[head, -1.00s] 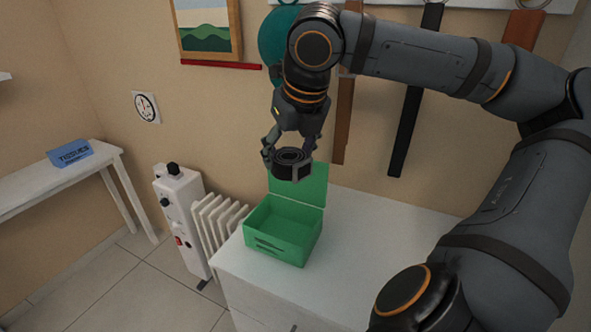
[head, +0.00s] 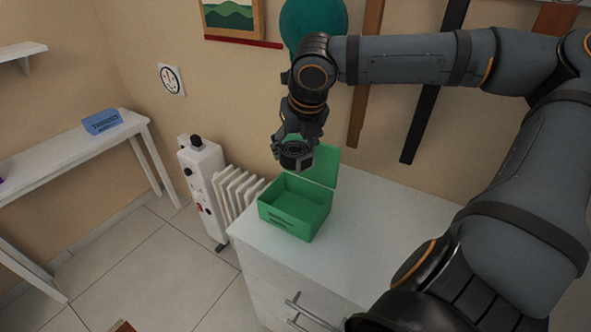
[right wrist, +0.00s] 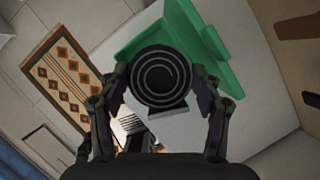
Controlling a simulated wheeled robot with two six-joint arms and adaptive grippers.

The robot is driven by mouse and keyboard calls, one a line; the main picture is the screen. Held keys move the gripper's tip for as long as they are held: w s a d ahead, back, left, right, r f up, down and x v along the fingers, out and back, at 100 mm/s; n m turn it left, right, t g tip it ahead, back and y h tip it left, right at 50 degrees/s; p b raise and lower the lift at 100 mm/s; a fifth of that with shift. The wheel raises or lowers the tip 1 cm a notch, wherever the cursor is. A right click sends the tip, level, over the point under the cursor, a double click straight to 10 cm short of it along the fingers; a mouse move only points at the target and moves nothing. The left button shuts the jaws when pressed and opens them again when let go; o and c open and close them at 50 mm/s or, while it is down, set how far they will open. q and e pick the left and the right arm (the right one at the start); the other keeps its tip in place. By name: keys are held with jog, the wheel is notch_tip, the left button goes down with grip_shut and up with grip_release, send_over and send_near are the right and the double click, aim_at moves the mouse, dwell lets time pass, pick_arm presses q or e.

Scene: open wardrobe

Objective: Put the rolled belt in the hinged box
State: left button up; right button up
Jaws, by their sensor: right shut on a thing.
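The rolled belt (head: 296,151) is a dark coil held by my right gripper (head: 294,156). In the right wrist view the coil (right wrist: 159,77) shows as a spiral between the two fingers of the gripper (right wrist: 160,88), which is shut on it. The green hinged box (head: 288,222) stands on the white dresser with its lid (head: 325,166) raised at the back. The belt is above the box's back part, in front of the lid in the picture. The box's inside looks empty where it shows. My left gripper is not in view.
The white dresser top (head: 375,225) is clear to the right of the box. A white radiator (head: 238,190) stands on the floor to its left. Dark and brown straps (head: 432,85) hang on the wall behind. A blue tissue box (head: 102,121) sits on a side table.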

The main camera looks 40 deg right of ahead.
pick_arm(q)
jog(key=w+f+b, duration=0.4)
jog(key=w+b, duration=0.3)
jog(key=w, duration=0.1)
pick_arm(e)
notch_tip(320, 180, down, 14)
jog(key=shift+f+b, duration=0.1)
jog(key=shift+b, duration=0.8)
jog(key=shift+f+b, duration=0.4)
jog(key=shift+f, duration=0.05)
notch_tip(320, 180, down, 3)
jog(key=shift+r+b, duration=0.15)
jog(key=shift+b, duration=1)
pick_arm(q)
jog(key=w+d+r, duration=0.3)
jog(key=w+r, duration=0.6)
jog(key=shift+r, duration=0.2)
